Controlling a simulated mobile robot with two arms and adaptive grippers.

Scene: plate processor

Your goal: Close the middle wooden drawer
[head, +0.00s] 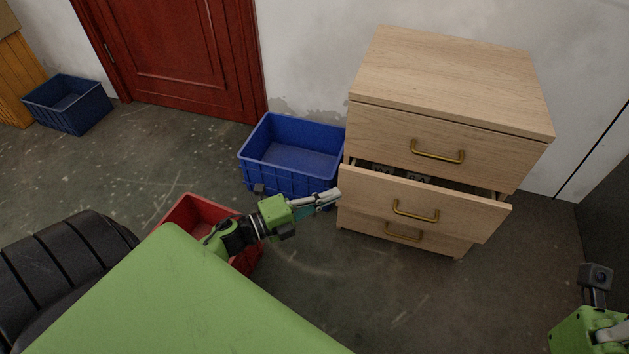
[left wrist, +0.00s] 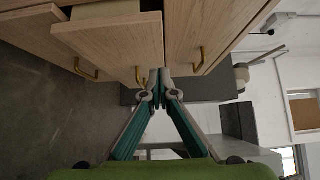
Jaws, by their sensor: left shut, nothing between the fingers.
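The middle wooden drawer (head: 465,211) of the light wood cabinet (head: 455,75) is pulled partly out, with a brass handle (head: 415,211) on its front. Some small items show inside. My left gripper (head: 336,194) is shut and empty, its tips at the left edge of the drawer front. In the left wrist view, the shut fingertips (left wrist: 160,74) lie beside the drawer front (left wrist: 115,45); I cannot tell whether they touch it. My right gripper (head: 600,335) is cut off at the lower right corner, its fingertips hidden.
The top drawer (head: 380,132) and the bottom drawer (head: 365,226) look closed. A blue crate (head: 262,182) stands left of the cabinet, and a red crate (head: 190,205) sits partly behind my left arm. The floor in front of the drawers (head: 400,300) is clear.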

